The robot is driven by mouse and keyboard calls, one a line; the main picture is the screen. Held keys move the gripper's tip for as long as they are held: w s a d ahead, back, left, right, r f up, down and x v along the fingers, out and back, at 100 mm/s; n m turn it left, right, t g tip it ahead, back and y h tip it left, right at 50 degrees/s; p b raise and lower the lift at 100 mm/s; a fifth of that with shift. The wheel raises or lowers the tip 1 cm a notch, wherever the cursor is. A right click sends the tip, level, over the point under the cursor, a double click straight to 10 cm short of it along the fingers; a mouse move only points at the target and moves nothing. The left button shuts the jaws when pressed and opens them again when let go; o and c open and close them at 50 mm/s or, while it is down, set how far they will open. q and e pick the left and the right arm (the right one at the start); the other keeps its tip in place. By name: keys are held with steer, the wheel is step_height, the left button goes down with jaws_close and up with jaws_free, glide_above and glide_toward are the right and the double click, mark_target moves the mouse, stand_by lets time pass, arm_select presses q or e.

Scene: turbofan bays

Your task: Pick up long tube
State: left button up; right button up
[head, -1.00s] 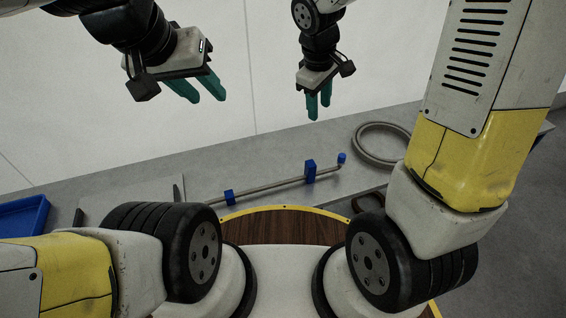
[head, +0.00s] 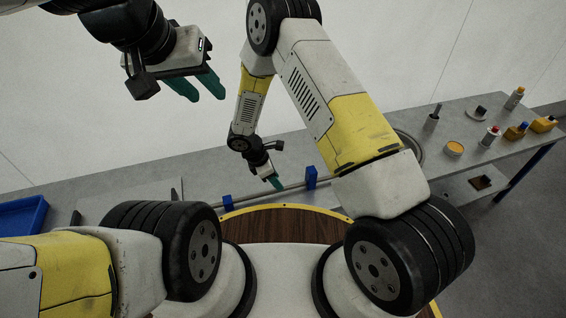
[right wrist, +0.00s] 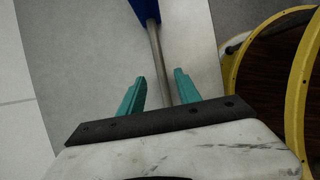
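The long tube (head: 294,187) is a thin grey rod lying on the grey bench, with a blue block (head: 311,176) and another blue block (head: 227,201) along it. My right gripper (head: 276,184) is low at the tube, between the two blocks. In the right wrist view, its green fingers (right wrist: 160,93) are apart, and the tube (right wrist: 158,55) runs through the gap between them; contact cannot be told. A blue block (right wrist: 145,10) is at the top there. My left gripper (head: 200,88) is open and empty, high above the bench at the upper left.
The grey bench (head: 150,178) runs along a pale wall. A blue tray (head: 22,215) is at the far left. Several bottles, a yellow-topped tin (head: 454,148) and other small items stand on the right part. My right arm partly hides a grey coil (head: 416,146).

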steer(key=x, duration=0.5)
steer(key=shift+f, duration=0.3)
jaws_close()
stand_by(1.1)
